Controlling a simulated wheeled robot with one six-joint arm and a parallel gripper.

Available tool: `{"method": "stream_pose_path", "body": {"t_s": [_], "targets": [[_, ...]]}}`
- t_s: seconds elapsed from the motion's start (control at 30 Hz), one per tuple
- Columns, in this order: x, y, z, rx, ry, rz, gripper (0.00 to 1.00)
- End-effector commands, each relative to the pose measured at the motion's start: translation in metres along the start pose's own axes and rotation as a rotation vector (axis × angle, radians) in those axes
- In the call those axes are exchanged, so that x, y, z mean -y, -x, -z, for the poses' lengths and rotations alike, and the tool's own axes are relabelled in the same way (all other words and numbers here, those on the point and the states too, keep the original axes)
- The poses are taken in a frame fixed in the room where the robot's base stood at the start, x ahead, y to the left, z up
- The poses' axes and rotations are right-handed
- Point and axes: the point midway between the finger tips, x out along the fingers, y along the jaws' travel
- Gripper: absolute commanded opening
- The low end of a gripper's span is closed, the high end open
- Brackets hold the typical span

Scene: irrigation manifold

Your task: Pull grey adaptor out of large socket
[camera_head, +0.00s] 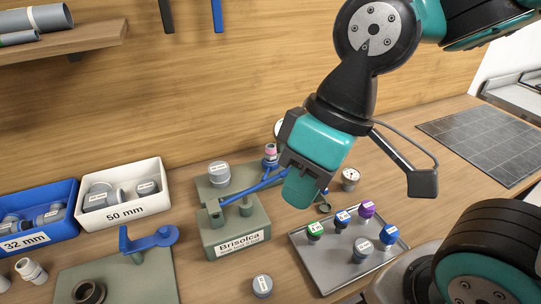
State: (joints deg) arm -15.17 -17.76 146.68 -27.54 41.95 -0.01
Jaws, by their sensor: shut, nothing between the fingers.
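My gripper (300,190) is shut and empty, held above the right part of the green block labelled "Brisolca" (208,238), and hides part of what is behind it. A grey cylindrical fitting with a white label (219,176) stands upright at the back of the green fixture, left of my gripper and apart from it. A second grey fitting (262,286) sits on the bench in front of the block. I cannot tell which one is the named adaptor. A dark round ring (88,292) sits on a green plate at lower left. A blue lever (262,184) crosses the block.
A metal tray (312,272) with several colour-capped fittings lies at right. A white "50 mm" bin (150,203) and a blue "32 mm" bin (60,233) stand at left. A blue bracket (148,240) rises from the left plate. A small gauge (350,176) is right of my gripper.

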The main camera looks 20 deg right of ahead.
Motion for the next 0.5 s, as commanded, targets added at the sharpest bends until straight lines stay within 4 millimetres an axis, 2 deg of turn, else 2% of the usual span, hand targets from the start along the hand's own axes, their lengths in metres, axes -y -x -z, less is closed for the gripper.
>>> {"method": "stream_pose_path", "body": {"t_s": [0.37, 0.5], "targets": [[0.0, 0.0, 0.0, 0.0, 0.0, 0.0, 0.0], [-0.0056, 0.002, 0.0081, 0.001, -0.041, -0.009, 0.3]]}}
